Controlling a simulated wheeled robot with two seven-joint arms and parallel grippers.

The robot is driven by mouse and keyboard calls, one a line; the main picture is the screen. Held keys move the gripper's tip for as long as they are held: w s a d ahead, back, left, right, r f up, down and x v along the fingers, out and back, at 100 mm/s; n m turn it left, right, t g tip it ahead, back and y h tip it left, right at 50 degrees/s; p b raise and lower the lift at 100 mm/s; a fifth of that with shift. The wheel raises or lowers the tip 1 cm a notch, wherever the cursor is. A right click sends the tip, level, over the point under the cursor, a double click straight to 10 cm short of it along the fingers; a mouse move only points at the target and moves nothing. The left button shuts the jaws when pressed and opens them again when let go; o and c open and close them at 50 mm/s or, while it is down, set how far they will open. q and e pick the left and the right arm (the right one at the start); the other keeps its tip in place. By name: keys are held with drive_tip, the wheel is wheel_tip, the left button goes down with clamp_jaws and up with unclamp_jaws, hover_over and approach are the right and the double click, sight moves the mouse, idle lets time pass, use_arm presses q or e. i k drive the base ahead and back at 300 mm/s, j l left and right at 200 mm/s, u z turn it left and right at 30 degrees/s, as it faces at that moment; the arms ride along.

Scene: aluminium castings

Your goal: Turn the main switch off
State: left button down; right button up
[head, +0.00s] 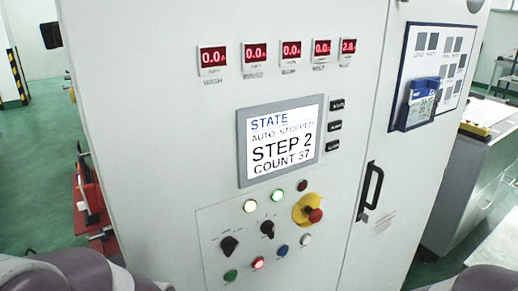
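A grey control cabinet (150,130) fills the middle of the head view. On its lower panel sit two black rotary knobs: a larger one (229,246) at the left and a smaller one (267,229) to its right. Their labels are too small to read, so I cannot tell which is the main switch. A red emergency stop button (315,215) on a yellow plate is at the right of the panel. The screen (279,139) reads "STATE, AUTO, STOPPED, STEP 2, COUNT 37". Neither gripper is in view; only grey parts of my arms show at the bottom corners.
Several red number displays (254,54) line the cabinet top; the rightmost reads about 2.8. Several coloured round buttons (230,276) surround the knobs. A black door handle (370,190) projects at the right. A blue-and-white box (419,104) hangs on the door board. A bench (465,180) stands far right.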

sight(93, 194)
drive_tip(key=k+j+u, duration=0.25)
drive_tip(key=j+u, duration=0.2)
drive_tip(key=k+j+u, duration=0.1)
drive_tip(key=j+u, duration=0.15)
drive_tip(key=j, duration=0.15)
